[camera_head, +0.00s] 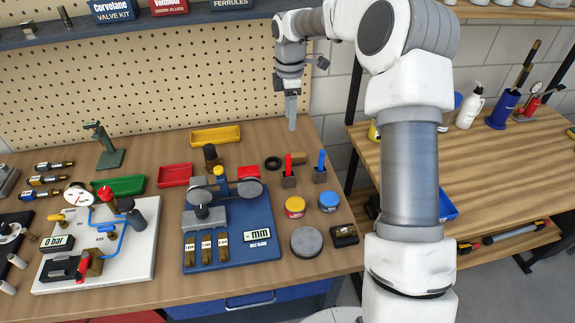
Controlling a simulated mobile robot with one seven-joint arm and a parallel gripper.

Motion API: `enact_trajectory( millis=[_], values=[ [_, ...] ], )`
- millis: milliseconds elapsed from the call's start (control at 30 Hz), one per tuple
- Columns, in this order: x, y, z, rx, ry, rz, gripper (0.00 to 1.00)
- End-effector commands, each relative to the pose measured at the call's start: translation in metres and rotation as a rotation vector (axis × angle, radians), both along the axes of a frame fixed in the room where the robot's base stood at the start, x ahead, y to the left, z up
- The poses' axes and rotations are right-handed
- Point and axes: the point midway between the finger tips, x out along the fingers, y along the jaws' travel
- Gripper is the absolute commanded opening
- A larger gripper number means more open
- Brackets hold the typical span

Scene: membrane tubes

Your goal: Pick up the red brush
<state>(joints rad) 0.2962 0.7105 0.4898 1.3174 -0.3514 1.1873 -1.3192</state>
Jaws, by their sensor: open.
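The red brush (288,163) stands upright in a small dark block holder (289,182) on the wooden workbench, right of the middle. Only its red upper part shows; its lower end is hidden in the holder. A blue brush (321,160) stands in a similar holder (320,176) just to the right. My gripper (292,125) points down, open and empty, above the back of the bench. In the picture it is above the red brush and apart from it.
Red (295,204) and blue (328,200) pots stand in front of the brushes. A blue measuring fixture (233,235) is further left. A pegboard (150,75) rises behind.

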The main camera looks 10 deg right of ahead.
Motion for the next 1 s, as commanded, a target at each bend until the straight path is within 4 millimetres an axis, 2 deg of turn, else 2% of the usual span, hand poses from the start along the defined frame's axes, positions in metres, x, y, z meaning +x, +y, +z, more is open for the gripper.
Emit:
enact_trajectory(
  millis=[167,267,600,700,1000],
  values=[
    [0.006,-0.002,-0.012,0.013,0.012,0.031,0.55],
    [0.006,-0.002,-0.028,0.013,0.015,0.033,0.55],
    [0.005,-0.001,-0.100,0.012,0.015,0.033,0.55],
    [0.005,-0.001,-0.116,0.013,0.014,0.031,0.55],
    [0.004,0.001,-0.139,0.013,0.014,0.032,0.55]
  ],
)
